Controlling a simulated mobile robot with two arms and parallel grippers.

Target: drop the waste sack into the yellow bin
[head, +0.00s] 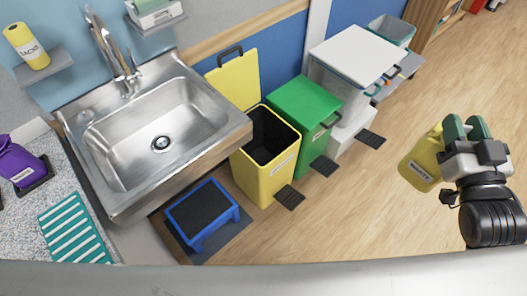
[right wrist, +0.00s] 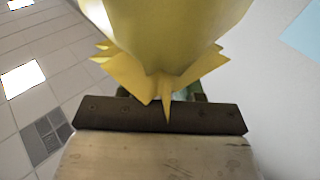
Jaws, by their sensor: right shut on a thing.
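The yellow waste sack (head: 419,165), with a white label, hangs at the right of the head view. My right gripper (head: 465,130), with green fingers, is shut on it and holds it in the air over the floor. In the right wrist view the yellow sack (right wrist: 165,30) fills the top, its gathered, pointed folds at the gripper. The yellow bin (head: 268,165) stands open beside the sink, its lid (head: 236,80) raised and its inside dark. The sack is well to the right of the bin, apart from it. My left gripper is not in view.
A green bin (head: 302,108) with its lid shut stands right of the yellow bin, then a white-lidded container (head: 352,52). Black pedals stick out in front. A blue step stool (head: 201,212) stands below the sink (head: 155,140). The wooden floor between bins and sack is clear.

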